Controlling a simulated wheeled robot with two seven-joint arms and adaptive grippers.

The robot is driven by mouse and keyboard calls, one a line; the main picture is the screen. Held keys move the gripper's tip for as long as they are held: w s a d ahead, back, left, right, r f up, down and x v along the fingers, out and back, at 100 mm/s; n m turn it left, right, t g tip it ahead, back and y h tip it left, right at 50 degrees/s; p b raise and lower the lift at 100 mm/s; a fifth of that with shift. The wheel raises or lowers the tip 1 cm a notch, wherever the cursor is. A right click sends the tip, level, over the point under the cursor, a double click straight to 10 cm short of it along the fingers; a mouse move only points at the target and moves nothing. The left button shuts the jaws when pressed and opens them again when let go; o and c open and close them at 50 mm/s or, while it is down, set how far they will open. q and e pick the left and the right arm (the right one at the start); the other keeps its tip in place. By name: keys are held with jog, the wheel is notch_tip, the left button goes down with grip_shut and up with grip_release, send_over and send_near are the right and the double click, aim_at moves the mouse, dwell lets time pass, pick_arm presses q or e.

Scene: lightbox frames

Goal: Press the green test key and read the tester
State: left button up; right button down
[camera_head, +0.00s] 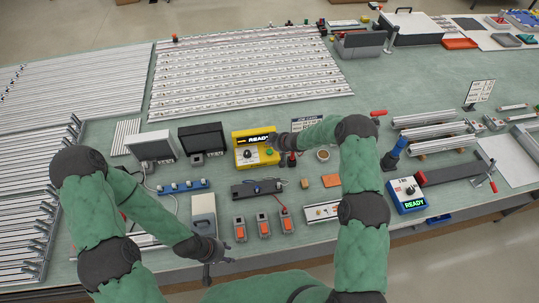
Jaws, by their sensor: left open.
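A yellow tester (243,160) stands near the middle of the bench. Its dark display reads READY, with a dial below it. A small green key (269,152) shows on its right side. My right gripper (274,139) is at the tester's right edge, close above the green key; I cannot tell whether it touches, or how its fingers are set. My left gripper (214,264) is open and empty near the bench's front edge, away from the tester.
Several orange-topped units (262,226) and a dark strip (257,189) lie in front. Long metal strips (240,75) cover the back left.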

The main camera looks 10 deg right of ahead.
aim_at(270, 153)
jog(key=shift+f+b, duration=1.2)
jog(key=shift+f, duration=0.8)
jog(key=shift+f+b, duration=0.3)
jog(key=shift+f, duration=0.1)
jog(key=shift+f+b, duration=0.4)
jog(key=shift+f, duration=0.1)
dwell(0.6)
jog(key=shift+r, duration=0.1)
jog(key=shift+r+p, duration=0.65)
jog(key=shift+r, duration=0.2)
notch_tip(270, 153, up, 5)
jog(key=p, duration=0.4)
dwell(0.3)
